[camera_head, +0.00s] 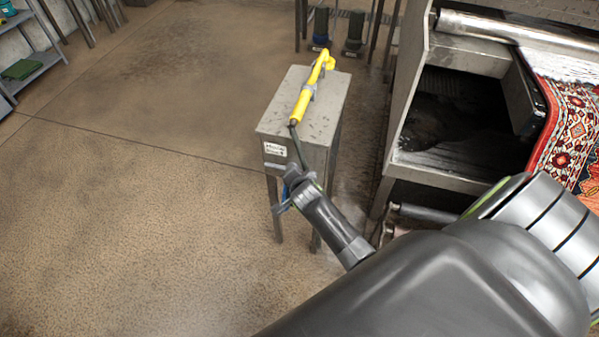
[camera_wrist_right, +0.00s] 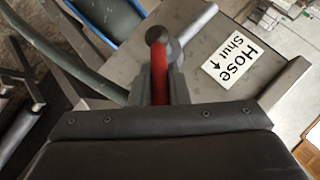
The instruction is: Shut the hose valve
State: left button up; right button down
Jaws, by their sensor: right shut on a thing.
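A metal stand (camera_head: 310,105) has a white label (camera_head: 274,149) on its front face. In the right wrist view the label (camera_wrist_right: 230,61) reads "Hose Shut" with an arrow. A red valve lever (camera_wrist_right: 158,72) and a grey pipe (camera_wrist_right: 197,25) show beside the label. My right gripper (camera_head: 288,183) is at the stand's front, below the label. In the right wrist view my right gripper (camera_wrist_right: 159,92) is shut on the red lever. The lever is hidden by my gripper in the head view. My left gripper is not in view.
A yellow spray handle (camera_head: 314,88) lies on top of the stand, with a dark hose (camera_head: 297,145) running down its front. A large metal machine (camera_head: 410,110) with a patterned rug (camera_head: 568,125) stands at the right. The floor (camera_head: 130,220) to the left is clear.

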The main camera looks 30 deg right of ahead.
jog(key=shift+w+a+r+n+g+h+p, duration=0.25)
jog(key=shift+w+r+n+g+h+p, duration=0.15)
jog(key=shift+g, duration=0.2)
jog(key=shift+w+a+r+n+g+h, duration=0.1)
jog(key=shift+w+a+n+g+h, duration=0.15)
jog(key=shift+g+h, duration=0.3)
jog(key=shift+w+a+n+g+h, duration=0.3)
jog(key=shift+n+g+h, duration=0.25)
jog(key=shift+g, duration=0.2)
pick_arm(q)
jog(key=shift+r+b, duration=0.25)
jog(key=shift+b, duration=0.25)
pick_arm(e)
jog(key=shift+w+a+r+n+g+h, duration=0.1)
jog(key=shift+w+a+n+g+h, duration=0.15)
jog(key=shift+n+g+h, duration=0.2)
jog(key=shift+g, duration=0.25)
jog(key=c, duration=1.4)
grip_release()
jog(key=shift+w, duration=0.1)
